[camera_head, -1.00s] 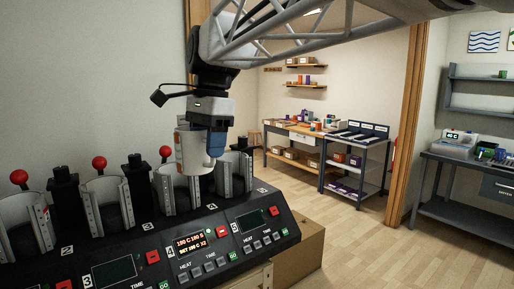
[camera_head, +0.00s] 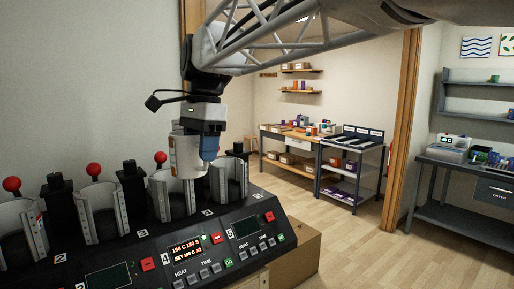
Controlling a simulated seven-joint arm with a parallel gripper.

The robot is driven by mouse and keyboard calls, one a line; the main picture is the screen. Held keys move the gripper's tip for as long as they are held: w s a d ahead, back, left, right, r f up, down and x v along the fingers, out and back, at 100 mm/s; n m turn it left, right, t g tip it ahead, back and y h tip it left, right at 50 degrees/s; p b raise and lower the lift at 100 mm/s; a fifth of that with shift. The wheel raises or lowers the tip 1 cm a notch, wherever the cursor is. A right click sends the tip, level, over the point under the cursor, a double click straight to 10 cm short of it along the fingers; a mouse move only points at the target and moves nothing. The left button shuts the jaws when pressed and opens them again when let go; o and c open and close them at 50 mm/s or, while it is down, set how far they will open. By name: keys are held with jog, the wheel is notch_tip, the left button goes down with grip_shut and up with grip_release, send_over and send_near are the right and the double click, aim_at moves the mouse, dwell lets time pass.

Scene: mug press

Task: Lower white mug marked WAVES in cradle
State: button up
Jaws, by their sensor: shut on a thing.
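The white mug (camera_head: 186,158) hangs upright in my gripper (camera_head: 207,146), above the press and over the gap between the number 4 cradle (camera_head: 172,198) and the end cradle (camera_head: 232,180). My gripper's blue-tipped fingers are shut on the mug's right side. The mug's base is near the height of the cradle tops and overlaps them in the picture. I cannot tell whether it touches one. The WAVES marking is not readable; part of a coloured print shows at the mug's left side.
The black press has several grey cradles in a row, with red-ball levers (camera_head: 160,157) and black posts (camera_head: 131,166) behind them. A lit display (camera_head: 185,248) and buttons are on its front. A workbench (camera_head: 290,140) and a grey cart (camera_head: 350,160) stand farther back. Floor between is clear.

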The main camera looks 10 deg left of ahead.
jog(key=w+a, duration=1)
notch_tip(320, 180, down, 12)
jog(key=shift+w+a, duration=0.15)
jog(key=shift+w, duration=0.05)
dwell(3.2)
dwell(0.4)
jog(key=o, duration=1.2)
jog(key=shift+f, duration=0.1)
jog(key=shift+w+d+r, duration=0.1)
jog(key=shift+w+r, duration=0.05)
jog(key=shift+r, duration=1.15)
jog(key=shift+w+d+r, duration=0.1)
jog(key=shift+w+r, duration=0.05)
jog(key=shift+r, duration=1.15)
jog(key=shift+w+d+r, duration=0.1)
jog(key=shift+w+r, duration=0.05)
jog(key=shift+r, duration=1.15)
